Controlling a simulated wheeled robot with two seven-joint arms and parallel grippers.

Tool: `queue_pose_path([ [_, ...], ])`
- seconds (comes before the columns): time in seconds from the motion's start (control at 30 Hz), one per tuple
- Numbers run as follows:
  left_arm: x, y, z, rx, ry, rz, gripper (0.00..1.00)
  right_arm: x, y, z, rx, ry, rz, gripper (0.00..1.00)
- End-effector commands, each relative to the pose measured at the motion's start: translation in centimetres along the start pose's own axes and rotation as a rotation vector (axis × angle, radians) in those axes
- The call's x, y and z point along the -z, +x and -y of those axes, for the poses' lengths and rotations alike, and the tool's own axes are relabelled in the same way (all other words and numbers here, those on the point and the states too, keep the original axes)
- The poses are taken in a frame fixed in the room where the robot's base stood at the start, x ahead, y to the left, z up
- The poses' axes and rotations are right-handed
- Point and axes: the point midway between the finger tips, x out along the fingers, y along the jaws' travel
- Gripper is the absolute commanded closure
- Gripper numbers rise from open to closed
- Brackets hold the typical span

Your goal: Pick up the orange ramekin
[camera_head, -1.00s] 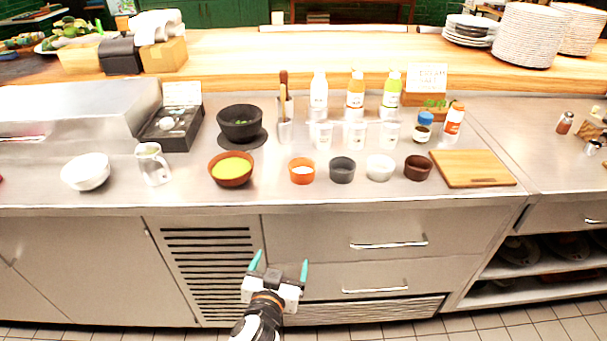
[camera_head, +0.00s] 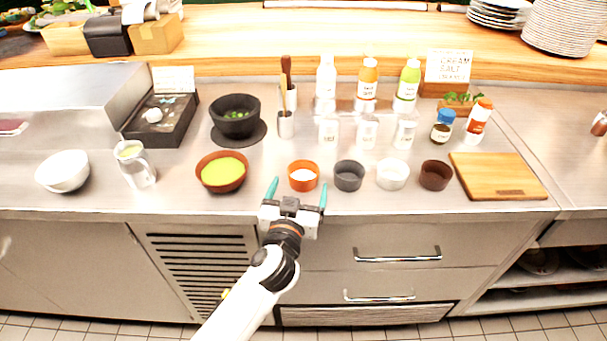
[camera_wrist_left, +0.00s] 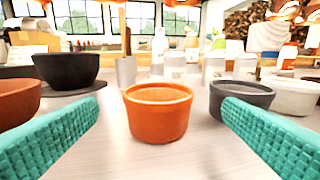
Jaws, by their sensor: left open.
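The orange ramekin (camera_head: 303,176) stands upright near the front edge of the steel counter, with pale contents inside. In the left wrist view the ramekin (camera_wrist_left: 158,112) is centred ahead, between the two teal fingers and beyond them. My left gripper (camera_head: 298,192) is open and empty, just in front of the ramekin at the counter's edge, with its fingers pointing toward it; it also shows in the left wrist view (camera_wrist_left: 160,135). My right gripper is not in view.
A dark grey ramekin (camera_head: 348,176) stands close to the right, then a white one (camera_head: 392,174) and a brown one (camera_head: 435,175). A terracotta bowl (camera_head: 222,184) with yellow-green contents is to the left. A metal utensil holder (camera_head: 286,125) stands behind.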

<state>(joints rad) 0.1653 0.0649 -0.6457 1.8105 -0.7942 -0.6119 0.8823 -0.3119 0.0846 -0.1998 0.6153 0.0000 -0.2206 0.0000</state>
Motion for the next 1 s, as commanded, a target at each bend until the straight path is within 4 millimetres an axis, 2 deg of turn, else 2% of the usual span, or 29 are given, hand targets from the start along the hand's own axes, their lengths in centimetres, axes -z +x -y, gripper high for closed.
queue_pose_path([
  [0.23, 0.0, 1.9, -0.1, -0.001, 0.002, 0.000, 0.10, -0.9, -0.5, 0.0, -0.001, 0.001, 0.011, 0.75],
  [0.5, 0.2, 5.5, -0.2, -0.001, 0.001, 0.000, 0.10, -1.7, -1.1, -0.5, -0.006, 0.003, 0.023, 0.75],
  [0.83, 0.3, 6.1, -0.2, 0.000, -0.001, -0.001, 0.10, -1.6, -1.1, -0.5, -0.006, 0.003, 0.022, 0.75],
  [1.0, 0.3, 6.1, -0.2, -0.001, -0.001, -0.001, 0.38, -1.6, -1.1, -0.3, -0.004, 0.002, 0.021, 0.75],
])
